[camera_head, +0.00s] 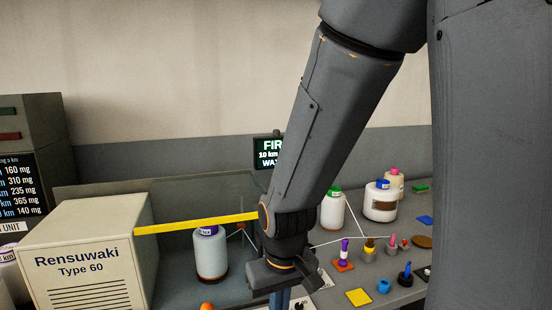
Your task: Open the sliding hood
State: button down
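A dark, see-through-looking panel (100,193) rises behind the box. My gripper (284,298) points down at the bottom middle, right of the bar. Its fingertips are cut off or hidden, so I cannot see whether it is open or touching anything.
A dark sign (268,151) stands behind my arm. My arm covers the middle.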

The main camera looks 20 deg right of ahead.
aim_at(152, 229)
jog(key=k, duration=1.3)
jog(key=u, duration=0.45)
jog(key=i, duration=0.65)
jog(key=z, duration=0.1)
